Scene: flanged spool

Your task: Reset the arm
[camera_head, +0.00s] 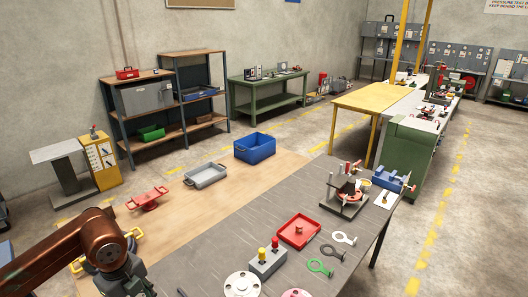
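My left arm, copper-brown, comes in at the lower left. Its dark gripper (130,282) hangs over the near left end of the table, partly cut off by the bottom edge. I cannot make out its fingertips or whether it holds anything. My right gripper is not in view. The flanged spool appears to be the upright piece with a red flange (347,193) on a metal stand at the table's far right end, well away from my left gripper.
A grey tray (206,175) and blue crate (254,147) are behind. The worktop's middle is clear.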

